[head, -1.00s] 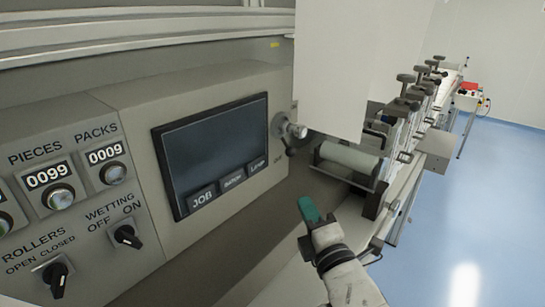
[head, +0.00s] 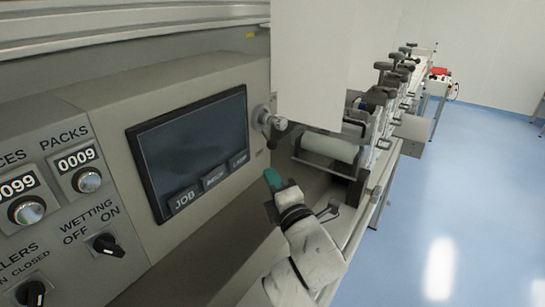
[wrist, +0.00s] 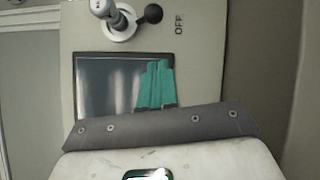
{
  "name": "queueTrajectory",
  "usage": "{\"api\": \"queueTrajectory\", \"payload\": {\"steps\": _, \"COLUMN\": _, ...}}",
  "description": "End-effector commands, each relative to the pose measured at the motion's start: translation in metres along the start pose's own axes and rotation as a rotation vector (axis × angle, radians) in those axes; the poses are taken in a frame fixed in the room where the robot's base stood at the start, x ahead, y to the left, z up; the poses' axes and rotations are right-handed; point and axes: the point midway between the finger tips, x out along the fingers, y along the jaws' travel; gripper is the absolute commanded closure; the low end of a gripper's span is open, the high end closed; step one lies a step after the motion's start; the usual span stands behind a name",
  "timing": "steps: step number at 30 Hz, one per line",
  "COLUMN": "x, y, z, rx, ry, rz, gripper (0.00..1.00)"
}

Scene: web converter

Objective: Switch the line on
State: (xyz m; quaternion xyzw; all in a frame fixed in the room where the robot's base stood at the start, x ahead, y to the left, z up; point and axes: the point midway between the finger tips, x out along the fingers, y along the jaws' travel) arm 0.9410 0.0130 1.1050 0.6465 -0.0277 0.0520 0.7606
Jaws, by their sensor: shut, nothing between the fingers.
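A grey metal switch handle (head: 270,121) sticks out of the panel, right of the dark screen (head: 190,150). In the wrist view the handle (wrist: 108,12) is at the top, on a round plate with a black ball knob (wrist: 152,13) beside it. The word OFF (wrist: 179,22) is printed right of the knob. My gripper (head: 272,177) has teal fingertips and is below the handle, apart from it. In the wrist view my gripper (wrist: 157,65) is shut and empty, its fingers covering the right part of the screen.
A white cover (head: 312,65) hangs right of the handle. A pale roller (head: 328,147) and the machine line (head: 395,85) run back to the right. Left on the panel are a wetting switch (head: 104,245) and counters (head: 77,160). Blue floor (head: 455,190) at the right is clear.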

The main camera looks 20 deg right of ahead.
Motion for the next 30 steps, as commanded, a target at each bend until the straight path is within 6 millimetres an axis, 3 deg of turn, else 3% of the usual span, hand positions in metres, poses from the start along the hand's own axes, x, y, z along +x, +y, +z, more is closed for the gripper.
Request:
{"api": "queueTrajectory", "payload": {"steps": 6, "x": 0.043, "y": 0.001, "z": -0.001, "rx": -0.001, "ry": 0.002, "rz": 0.001, "gripper": 1.00}}
{"api": "queueTrajectory", "payload": {"steps": 12, "x": 0.061, "y": 0.002, "z": 0.020, "rx": 0.000, "ry": 0.000, "rz": -0.001, "gripper": 1.00}}
{"api": "queueTrajectory", "payload": {"steps": 30, "x": 0.069, "y": -0.001, "z": 0.028, "rx": -0.002, "ry": 0.001, "rz": 0.002, "gripper": 1.00}}
